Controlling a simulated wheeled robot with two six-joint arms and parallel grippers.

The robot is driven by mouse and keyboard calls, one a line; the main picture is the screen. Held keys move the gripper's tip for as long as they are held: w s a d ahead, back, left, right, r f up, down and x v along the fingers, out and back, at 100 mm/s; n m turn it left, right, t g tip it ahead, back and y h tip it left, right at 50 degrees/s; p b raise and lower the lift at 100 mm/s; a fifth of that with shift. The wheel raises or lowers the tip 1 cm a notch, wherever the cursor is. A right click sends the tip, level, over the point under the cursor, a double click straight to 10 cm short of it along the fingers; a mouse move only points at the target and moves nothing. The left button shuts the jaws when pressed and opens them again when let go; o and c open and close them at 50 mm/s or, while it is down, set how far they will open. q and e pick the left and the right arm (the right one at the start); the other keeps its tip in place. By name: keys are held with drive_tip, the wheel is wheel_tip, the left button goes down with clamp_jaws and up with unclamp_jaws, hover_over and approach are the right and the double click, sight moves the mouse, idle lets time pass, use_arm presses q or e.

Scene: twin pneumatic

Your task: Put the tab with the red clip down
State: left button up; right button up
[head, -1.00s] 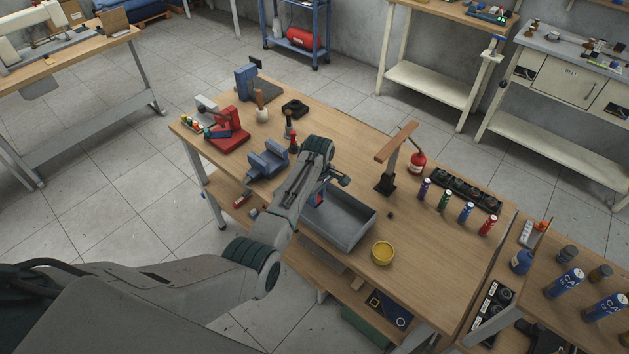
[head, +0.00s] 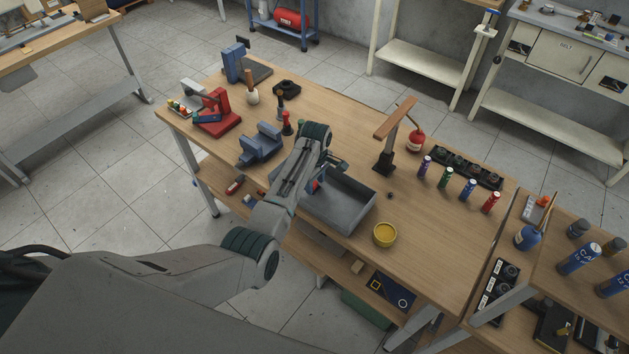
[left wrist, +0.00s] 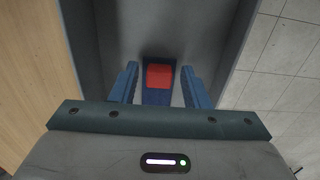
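A blue tab with a red clip (left wrist: 159,76) lies between the fingers of my left gripper (left wrist: 159,69) in the left wrist view. The two blue fingers stand apart, with a gap visible on both sides of it, so the gripper looks open. Both are in or just over the grey tray (head: 345,219), whose walls rise around them. In the head view my left arm reaches over the tray's left end. It hides most of the fingers and the tab; only a little red and blue shows. My right gripper is not in view.
A yellow bowl (head: 384,235) stands right of the tray. A blue vise (head: 262,146) and a red device (head: 220,115) are to its left. A brown T-shaped stand (head: 388,150) rises behind it. Coloured cylinders stand further right. Wood between the bowl and the cylinders is clear.

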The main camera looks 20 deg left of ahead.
use_arm(q)
drive_tip(key=shift+a, duration=0.15)
wheel_tip(320, 180, up, 12)
drive_tip(key=b, duration=0.2)
drive_tip(key=shift+b, duration=0.35)
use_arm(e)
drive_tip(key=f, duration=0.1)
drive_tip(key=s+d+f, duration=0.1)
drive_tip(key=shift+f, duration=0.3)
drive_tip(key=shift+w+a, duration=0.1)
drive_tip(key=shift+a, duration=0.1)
